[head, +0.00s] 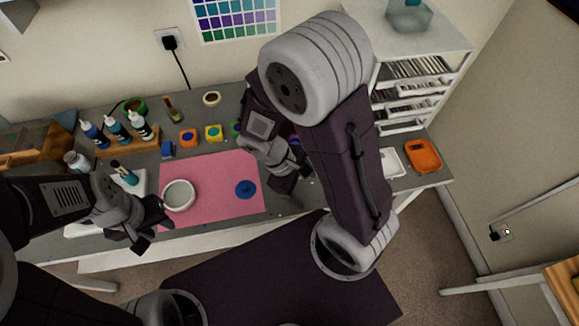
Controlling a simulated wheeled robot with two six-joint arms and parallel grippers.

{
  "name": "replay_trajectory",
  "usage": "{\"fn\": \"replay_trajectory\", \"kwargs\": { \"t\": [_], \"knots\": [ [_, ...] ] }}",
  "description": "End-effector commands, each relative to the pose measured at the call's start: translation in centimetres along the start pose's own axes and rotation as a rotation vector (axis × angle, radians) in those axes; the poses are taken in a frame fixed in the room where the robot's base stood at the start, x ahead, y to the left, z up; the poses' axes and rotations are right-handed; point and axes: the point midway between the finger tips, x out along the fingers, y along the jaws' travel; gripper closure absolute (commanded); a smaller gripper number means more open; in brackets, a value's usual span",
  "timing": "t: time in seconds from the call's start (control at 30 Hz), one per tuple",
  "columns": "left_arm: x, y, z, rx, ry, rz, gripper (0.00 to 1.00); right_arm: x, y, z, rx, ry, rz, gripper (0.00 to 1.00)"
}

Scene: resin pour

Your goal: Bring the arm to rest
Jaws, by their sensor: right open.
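My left gripper (154,233) is at the front edge of the workbench, just left of and in front of a white round bowl (179,196). Its fingers look spread, with nothing visible between them. I cannot tell whether it touches the bowl. My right gripper (295,180) is open over the bench, right of the pink mat (220,208). Its own large arm hides part of it and the bench behind. The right arm is bent high across the middle of the view. A blue blob (245,189) lies on the mat.
Dye bottles (117,129) stand in a wooden rack at the back left. Small blue, orange and yellow pots (213,133) sit behind the mat. An orange tray (422,156) is at the right end, beside a white shelf unit (420,88).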

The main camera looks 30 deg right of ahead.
Motion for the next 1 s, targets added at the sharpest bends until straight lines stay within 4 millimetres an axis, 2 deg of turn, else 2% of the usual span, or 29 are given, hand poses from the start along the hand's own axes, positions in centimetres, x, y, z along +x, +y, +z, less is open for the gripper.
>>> {"fn": "replay_trajectory", "kwargs": {
  "t": [0.03,0.1,0.23,0.5,0.6,0.7,1.0],
  "knots": [
    [0.0,0.0,0.0,0.0,0.0,0.0,0.64,-1.0,0.1,-0.4,0.212,0.119,-0.093,0.26],
    [0.0,0.0,0.0,0.0,0.0,0.0,0.64,-2.5,0.6,-1.2,0.456,0.259,-0.185,0.26],
    [0.0,0.0,0.0,0.0,0.0,0.0,0.64,-4.2,2.1,-2.0,0.7,0.399,-0.256,0.26],
    [0.2,0.0,0.0,0.0,0.0,0.0,0.64,-4.3,2.3,-2.2,0.732,0.417,-0.266,0.26],
    [2.0,0.0,0.2,0.0,0.0,0.0,0.64,-2.6,2.0,-2.9,0.731,0.416,-0.266,0.26],
    [1.4,0.0,0.2,0.0,-0.001,0.0,0.64,-3.1,2.1,-2.7,0.73,0.416,-0.266,0.26],
    [1.4,0.0,0.1,0.0,0.0,0.0,0.64,-3.1,2.1,-2.7,0.729,0.415,-0.265,0.26]
  ]
}}
